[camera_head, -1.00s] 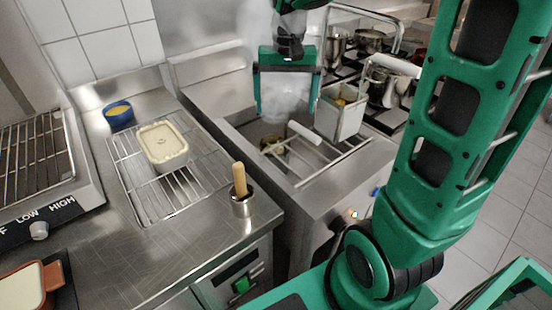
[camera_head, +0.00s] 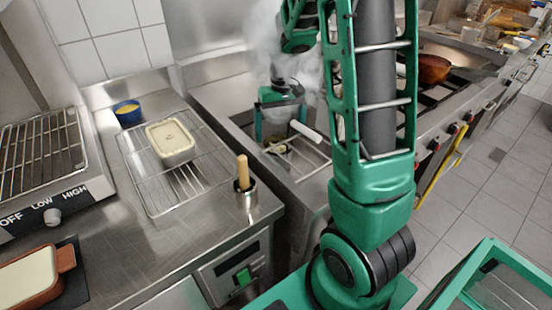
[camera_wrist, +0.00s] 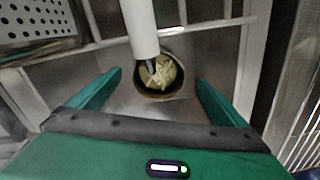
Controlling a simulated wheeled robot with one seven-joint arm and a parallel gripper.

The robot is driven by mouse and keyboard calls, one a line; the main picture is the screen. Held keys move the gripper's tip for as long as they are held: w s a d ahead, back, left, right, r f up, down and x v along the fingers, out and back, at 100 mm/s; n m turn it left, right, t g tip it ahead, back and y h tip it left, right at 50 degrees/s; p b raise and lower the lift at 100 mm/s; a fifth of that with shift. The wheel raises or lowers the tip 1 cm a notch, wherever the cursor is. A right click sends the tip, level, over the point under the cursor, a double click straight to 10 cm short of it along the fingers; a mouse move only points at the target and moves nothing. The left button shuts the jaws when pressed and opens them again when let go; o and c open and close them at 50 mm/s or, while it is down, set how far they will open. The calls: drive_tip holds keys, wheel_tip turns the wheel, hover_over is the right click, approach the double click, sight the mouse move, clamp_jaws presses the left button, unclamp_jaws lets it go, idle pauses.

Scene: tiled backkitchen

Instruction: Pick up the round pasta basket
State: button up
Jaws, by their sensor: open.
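The round pasta basket (camera_wrist: 160,80) holds pale pasta and sits low in the steel cooker well in the wrist view. Its white handle (camera_wrist: 140,28) rises toward the top of that view. In the head view the basket (camera_head: 280,149) is small and dark, with the white handle (camera_head: 306,131) slanting up beside it. My gripper (camera_head: 281,124) is over the back of the well. In the wrist view my gripper's (camera_wrist: 158,77) green fingers are spread, one on either side of the basket in the picture, with nothing held. The exact height gap is unclear.
A perforated square basket (camera_wrist: 32,22) is near the well's corner in the wrist view. A metal bar (camera_wrist: 85,47) crosses the well. Steam rises.

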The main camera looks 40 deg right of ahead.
wheel_tip(320, 180, down, 7)
drive_tip(key=shift+w, duration=0.2)
drive_tip(key=c, duration=1.6)
